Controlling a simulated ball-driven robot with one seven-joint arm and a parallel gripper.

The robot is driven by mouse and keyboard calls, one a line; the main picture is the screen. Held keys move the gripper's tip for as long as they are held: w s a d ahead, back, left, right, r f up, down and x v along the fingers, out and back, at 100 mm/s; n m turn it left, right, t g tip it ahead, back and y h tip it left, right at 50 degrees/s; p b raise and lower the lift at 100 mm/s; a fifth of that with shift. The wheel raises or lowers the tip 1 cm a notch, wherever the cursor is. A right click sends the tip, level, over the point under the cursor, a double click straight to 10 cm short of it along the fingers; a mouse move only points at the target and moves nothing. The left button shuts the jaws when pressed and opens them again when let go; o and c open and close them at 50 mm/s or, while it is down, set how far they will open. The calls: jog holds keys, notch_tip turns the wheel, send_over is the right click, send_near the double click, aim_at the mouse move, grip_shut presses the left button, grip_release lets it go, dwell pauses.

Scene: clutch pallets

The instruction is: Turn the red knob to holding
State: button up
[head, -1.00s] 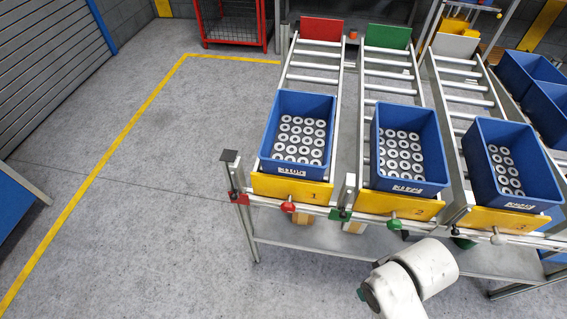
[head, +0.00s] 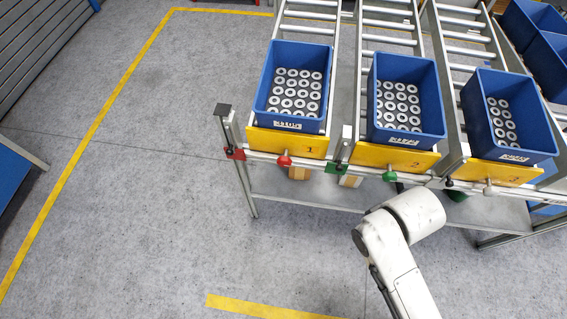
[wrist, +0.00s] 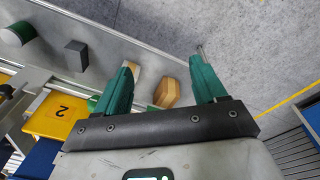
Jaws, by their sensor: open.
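The red knob (head: 284,161) is a small round knob on the front rail of the rack, below the yellow plate marked 1 (head: 309,147). A red bracket (head: 235,154) sits at the rail's left end, left of the knob. The knob's pointer and any label for holding are too small to read. My gripper (wrist: 167,69) shows in the wrist view with two green fingers wide apart and nothing between them. The red knob does not show there. In the head view my arm is right of and below the knob; the gripper itself is hidden.
Green knob (head: 390,175) and white knob (head: 489,190) are on the same rail. Blue bins (head: 262,98) of metal rings stand on the lanes above. Wooden blocks (wrist: 168,94) lie near the lower shelf edge in the wrist view. The floor left of the rack is clear.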

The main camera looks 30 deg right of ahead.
jog(key=w+d+f+n+t+h+b, duration=0.1)
jog(key=w+d+f+n+h+b, duration=0.1)
jog(key=w+f+n+h+b, duration=0.35)
jog(key=n+t+h+b, duration=0.5)
jog(key=n+t+b, duration=0.9)
jog(key=n, duration=0.9)
send_near(284, 164)
jog(key=g+b, duration=0.1)
jog(key=shift+y, duration=0.25)
jog(key=x, duration=0.3)
jog(key=b+x, duration=0.1)
jog(key=x, duration=0.7)
jog(key=shift+w+r, duration=0.1)
jog(key=shift+r, duration=0.2)
jog(key=shift+c, duration=0.2)
grip_shut()
